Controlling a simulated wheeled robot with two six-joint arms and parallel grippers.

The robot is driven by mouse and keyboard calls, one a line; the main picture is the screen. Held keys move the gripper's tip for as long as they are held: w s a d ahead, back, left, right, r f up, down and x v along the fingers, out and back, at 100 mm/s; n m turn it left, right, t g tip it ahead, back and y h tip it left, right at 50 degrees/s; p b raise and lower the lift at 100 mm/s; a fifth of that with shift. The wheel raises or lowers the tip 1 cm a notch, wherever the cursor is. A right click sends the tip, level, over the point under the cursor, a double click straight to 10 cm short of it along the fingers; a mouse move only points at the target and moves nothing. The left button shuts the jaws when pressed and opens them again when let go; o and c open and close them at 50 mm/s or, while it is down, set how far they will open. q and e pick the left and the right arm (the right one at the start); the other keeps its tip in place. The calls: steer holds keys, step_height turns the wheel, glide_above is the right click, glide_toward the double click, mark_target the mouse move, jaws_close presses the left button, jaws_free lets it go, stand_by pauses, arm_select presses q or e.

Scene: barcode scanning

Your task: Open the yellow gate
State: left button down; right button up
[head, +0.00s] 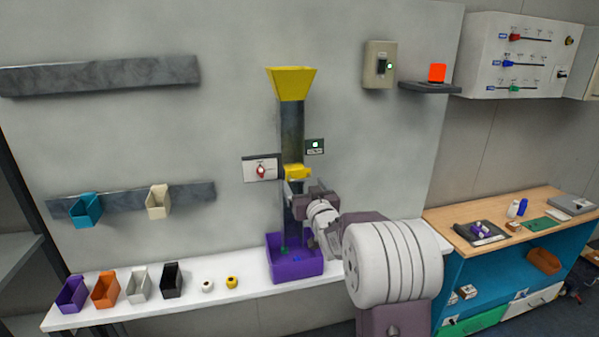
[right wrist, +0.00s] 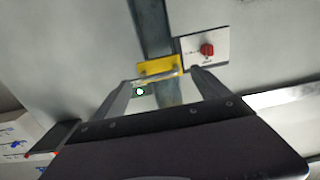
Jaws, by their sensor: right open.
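The yellow gate (head: 297,171) is a small block across the grey vertical chute (head: 292,130), below a yellow funnel (head: 292,83). My right gripper (head: 292,190) is just below and in front of the gate, and it is open. In the right wrist view the gate (right wrist: 158,68) shows between the tips of my open fingers (right wrist: 160,82). I cannot tell whether the fingers touch it. My left gripper is in neither view.
A panel with a red knob (head: 261,170) is left of the chute, and a small green-lit panel (head: 315,146) is right of it. A purple bin (head: 305,268) stands under the chute on a white shelf (head: 190,306). Several small bins stand further left.

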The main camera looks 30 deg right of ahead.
mark_target(299, 175)
steer(key=p+x, duration=0.3)
steer(key=x, duration=0.3)
steer(key=shift+w+r, duration=0.15)
steer(key=shift+w, duration=0.05)
steer(key=shift+w+d, duration=0.1)
steer(key=shift+w, duration=0.2)
steer(key=shift+s, duration=0.1)
